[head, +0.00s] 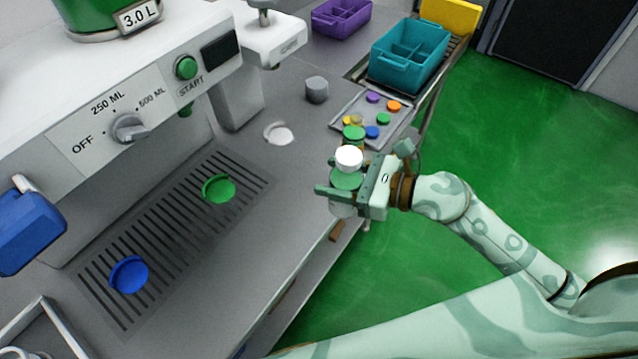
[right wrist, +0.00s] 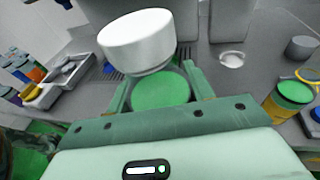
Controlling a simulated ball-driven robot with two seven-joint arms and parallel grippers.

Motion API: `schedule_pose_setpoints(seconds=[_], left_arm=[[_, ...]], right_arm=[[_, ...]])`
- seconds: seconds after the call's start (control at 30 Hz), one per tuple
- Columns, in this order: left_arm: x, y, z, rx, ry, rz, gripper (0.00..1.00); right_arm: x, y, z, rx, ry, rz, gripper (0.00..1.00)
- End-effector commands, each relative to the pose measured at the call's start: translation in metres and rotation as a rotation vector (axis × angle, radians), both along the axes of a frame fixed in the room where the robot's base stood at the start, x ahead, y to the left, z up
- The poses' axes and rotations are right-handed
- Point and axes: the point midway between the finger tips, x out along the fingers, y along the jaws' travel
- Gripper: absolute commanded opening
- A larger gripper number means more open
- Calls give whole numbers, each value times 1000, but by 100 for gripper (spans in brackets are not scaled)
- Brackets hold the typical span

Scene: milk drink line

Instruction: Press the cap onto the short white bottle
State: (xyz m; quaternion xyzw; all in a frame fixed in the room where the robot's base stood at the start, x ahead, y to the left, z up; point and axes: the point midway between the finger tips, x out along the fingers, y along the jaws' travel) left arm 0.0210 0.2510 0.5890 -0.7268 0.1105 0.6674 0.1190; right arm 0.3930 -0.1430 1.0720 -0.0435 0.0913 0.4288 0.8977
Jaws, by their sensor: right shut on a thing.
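My right gripper (head: 342,187) is shut on a round item with a green top (head: 347,181), at the counter's front edge. In the right wrist view, the green disc (right wrist: 160,90) sits between the two fingers. My left gripper is out of view.
A green-capped bottle (head: 354,133) stands beyond the gripper, near a tray (head: 347,127) of coloured caps. A grey cylinder (head: 316,89) and a whitish disc (head: 279,133) are on the counter. The machine's grate (head: 165,230) carries green (head: 219,188) and blue (head: 129,275) round items.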

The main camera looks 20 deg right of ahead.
Motion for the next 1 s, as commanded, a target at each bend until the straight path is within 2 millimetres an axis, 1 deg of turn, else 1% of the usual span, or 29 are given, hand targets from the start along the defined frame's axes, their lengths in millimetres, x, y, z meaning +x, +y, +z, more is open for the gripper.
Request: schedule_pose_setpoints(seconds=[0.17, 0.37, 0.4, 0.5, 0.6, 0.7, 1.0], left_arm=[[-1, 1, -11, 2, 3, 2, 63], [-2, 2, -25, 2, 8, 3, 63], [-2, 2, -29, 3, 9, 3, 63], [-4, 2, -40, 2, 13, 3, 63], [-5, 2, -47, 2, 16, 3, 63], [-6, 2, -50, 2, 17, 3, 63], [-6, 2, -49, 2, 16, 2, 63]], right_arm=[[35, 2, -16, 3, -2, -2, 11], [85, 4, -39, 4, -1, -2, 11], [93, 5, -46, 5, 1, -2, 11], [108, 5, -68, 4, 3, -1, 11], [120, 6, -82, 4, 2, 0, 11], [128, 6, -90, 3, 0, 0, 11], [131, 6, -91, 1, -2, 0, 11]])
